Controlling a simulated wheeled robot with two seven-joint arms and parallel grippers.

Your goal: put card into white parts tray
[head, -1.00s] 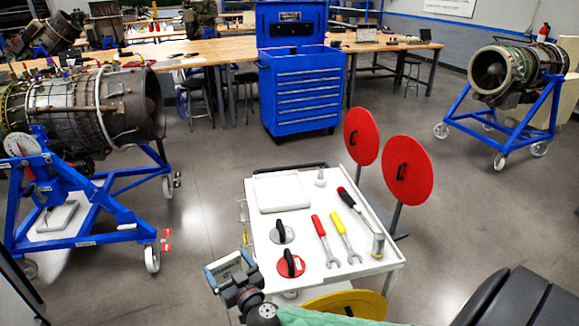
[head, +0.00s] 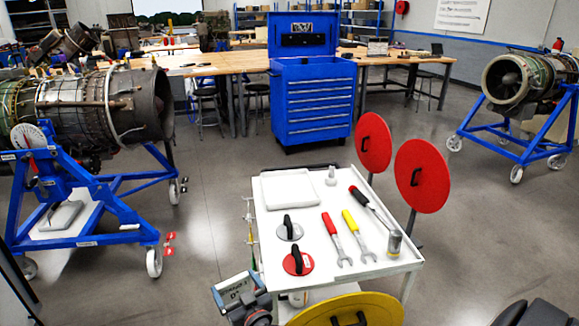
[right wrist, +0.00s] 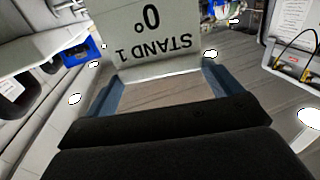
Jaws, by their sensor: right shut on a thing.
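The card (head: 233,289), pale with "STAND 1" and 0° printed on it, is held in my right gripper (head: 247,304) at the bottom of the head view. It is just left of the cart's near left corner. In the right wrist view the card (right wrist: 155,38) sticks out beyond the blue-grey fingers, its print upside down. The white parts tray (head: 290,204) lies on the cart top at the back left, shallow and apparently empty. The card is apart from the tray, nearer to me. My left gripper is not in view.
The white cart (head: 375,274) also carries a grey disc (head: 298,231), a red disc (head: 307,265), a red wrench (head: 333,230), a yellow wrench (head: 354,228), a screwdriver (head: 368,203) and a metal cylinder (head: 394,243). Red round covers (head: 422,178) stand behind its right side.

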